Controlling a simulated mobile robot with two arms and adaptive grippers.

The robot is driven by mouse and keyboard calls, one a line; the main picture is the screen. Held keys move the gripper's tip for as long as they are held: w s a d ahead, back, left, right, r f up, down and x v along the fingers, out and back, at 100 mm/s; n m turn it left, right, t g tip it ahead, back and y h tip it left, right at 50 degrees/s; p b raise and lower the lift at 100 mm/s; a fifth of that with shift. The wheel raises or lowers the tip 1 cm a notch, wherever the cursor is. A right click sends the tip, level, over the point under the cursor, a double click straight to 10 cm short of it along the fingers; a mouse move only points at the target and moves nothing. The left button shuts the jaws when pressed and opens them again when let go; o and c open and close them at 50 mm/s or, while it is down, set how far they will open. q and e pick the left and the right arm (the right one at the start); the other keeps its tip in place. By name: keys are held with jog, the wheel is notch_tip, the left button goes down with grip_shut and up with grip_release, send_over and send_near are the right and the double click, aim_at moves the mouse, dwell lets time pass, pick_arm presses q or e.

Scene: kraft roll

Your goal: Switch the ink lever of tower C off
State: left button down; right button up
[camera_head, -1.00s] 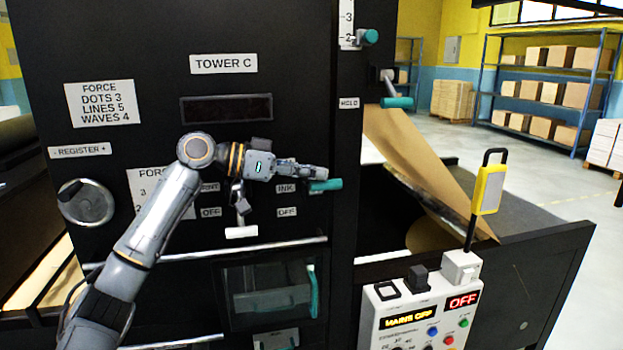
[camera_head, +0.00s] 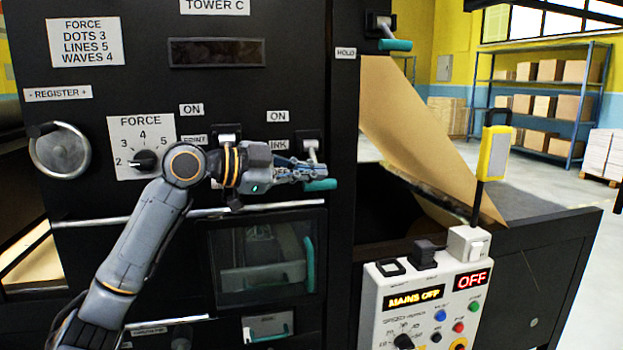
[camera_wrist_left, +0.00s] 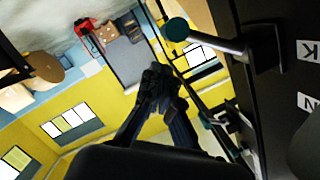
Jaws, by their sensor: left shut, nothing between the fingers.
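The ink lever of tower C has a teal handle (camera_head: 320,184) and a short metal shaft. It points down, with its handle well below the INK label (camera_head: 278,144). The ON label (camera_head: 278,116) is above; the OFF label is hidden behind my gripper. My left gripper (camera_head: 318,171) is shut and empty, its fingertips just above the handle. I cannot tell whether they touch. In the left wrist view the closed fingers (camera_wrist_left: 165,80) show beside the lever's teal knob (camera_wrist_left: 177,29). My right gripper is not in view.
The print lever (camera_head: 228,132) is left of the ink lever, mostly behind my gripper. A metal rail (camera_head: 240,208) and a glazed drawer (camera_head: 262,265) lie below. Another teal lever (camera_head: 394,44) is at upper right. A control console (camera_head: 425,310) stands at lower right.

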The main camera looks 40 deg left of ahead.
aim_at(310, 185)
pick_arm(q)
jog(key=f, duration=0.1)
jog(key=f+m+b, duration=0.1)
jog(key=b, duration=0.1)
jog(key=shift+w+a+f, duration=0.35)
jog(key=shift+a+f, duration=0.05)
dwell(0.4)
